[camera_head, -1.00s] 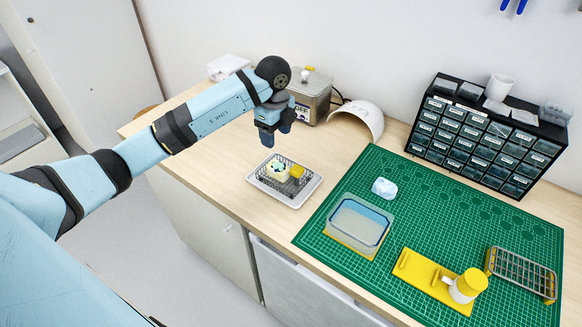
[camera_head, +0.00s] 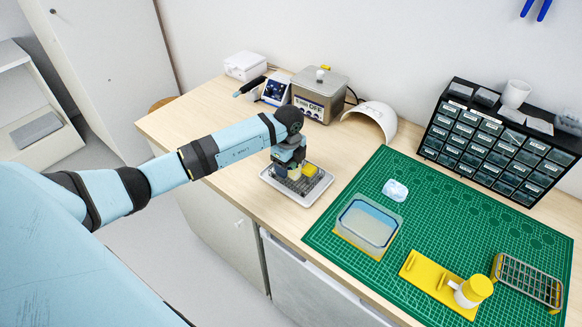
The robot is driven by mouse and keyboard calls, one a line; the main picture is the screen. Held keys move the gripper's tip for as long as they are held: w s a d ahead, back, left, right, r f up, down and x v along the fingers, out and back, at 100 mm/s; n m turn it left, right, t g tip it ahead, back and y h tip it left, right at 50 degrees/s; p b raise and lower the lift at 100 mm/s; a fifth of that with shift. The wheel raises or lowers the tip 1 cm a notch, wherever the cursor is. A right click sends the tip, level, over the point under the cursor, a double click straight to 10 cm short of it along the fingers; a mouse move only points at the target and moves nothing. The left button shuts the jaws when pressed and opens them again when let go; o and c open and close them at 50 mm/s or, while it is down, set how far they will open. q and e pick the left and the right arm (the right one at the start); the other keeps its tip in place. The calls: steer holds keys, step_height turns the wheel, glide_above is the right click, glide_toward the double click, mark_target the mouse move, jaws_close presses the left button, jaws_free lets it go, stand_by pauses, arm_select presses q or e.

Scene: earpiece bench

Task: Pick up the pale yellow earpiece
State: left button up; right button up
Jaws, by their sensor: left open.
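A white tray (camera_head: 307,199) with a dark wire rack stands on the wooden bench. In the earlier frame a pale yellow piece, which looks like the earpiece, lies on the rack with a yellow block right of it. Now my left gripper (camera_head: 288,171) is open and down at the rack, over that piece's place. Only a bit of pale yellow (camera_head: 281,171) shows by the fingers; the rest is hidden. I cannot tell whether the fingers touch it. The yellow block (camera_head: 308,169) is right beside the gripper. My right gripper is not in view.
Behind stand a metal bath (camera_head: 318,95), a small device with a screen (camera_head: 274,91) and a white arched cover (camera_head: 372,118). On the green mat (camera_head: 440,225) are a clear tub (camera_head: 368,226), a yellow stand with a cup and a grey rack. A drawer cabinet (camera_head: 490,145) is at right.

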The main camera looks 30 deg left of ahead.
arm_select(q)
steer(key=c, duration=0.7)
steer(key=shift+r, duration=0.15)
